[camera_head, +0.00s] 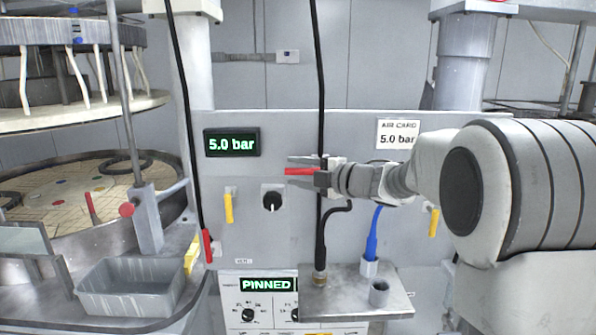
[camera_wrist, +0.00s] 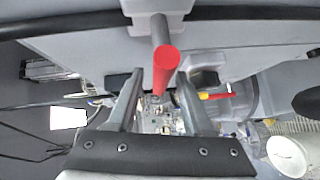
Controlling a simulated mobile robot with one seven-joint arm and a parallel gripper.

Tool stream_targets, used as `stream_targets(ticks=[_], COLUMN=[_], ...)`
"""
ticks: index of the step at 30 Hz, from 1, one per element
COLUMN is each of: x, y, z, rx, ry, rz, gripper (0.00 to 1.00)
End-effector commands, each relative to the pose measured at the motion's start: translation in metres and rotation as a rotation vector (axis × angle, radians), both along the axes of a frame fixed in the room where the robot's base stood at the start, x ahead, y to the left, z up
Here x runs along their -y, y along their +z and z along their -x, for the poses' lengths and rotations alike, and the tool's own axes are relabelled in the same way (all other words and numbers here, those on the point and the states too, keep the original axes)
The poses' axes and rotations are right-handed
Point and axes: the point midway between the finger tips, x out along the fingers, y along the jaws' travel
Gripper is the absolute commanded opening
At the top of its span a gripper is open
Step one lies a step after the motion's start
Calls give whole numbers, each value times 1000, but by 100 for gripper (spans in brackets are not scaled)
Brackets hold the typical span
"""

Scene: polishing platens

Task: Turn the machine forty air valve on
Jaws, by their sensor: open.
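A red-tipped lever (camera_wrist: 164,72) on a grey stem stands out from a pale block in the wrist view. Its red end shows between the fingers of my gripper (camera_wrist: 155,92), with a gap on each side. In the head view my gripper (camera_head: 302,170) is open in front of the grey panel, with the red handle (camera_head: 299,171) at its fingers. No label reading forty is legible, so I cannot tell whether this lever is the machine forty air valve. My gripper hides part of the panel behind it.
The grey panel (camera_head: 247,150) carries a green 5.0 bar display (camera_head: 231,143), a black knob (camera_head: 272,198) and a yellow handle (camera_head: 228,207). An air card (camera_head: 398,134) reads 5.0 bar. A black hose (camera_head: 317,85) hangs close by my gripper. A small shelf (camera_head: 343,296) juts out below.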

Motion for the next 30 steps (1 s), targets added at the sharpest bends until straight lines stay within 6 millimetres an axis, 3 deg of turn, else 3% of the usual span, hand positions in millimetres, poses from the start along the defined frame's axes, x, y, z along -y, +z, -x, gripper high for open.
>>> stream_targets(ticks=[7,15,30], x=[0,0,0], y=[0,0,0], z=[0,0,0], rx=[0,0,0], ry=[0,0,0], rz=[0,0,0], gripper=[49,0,0])
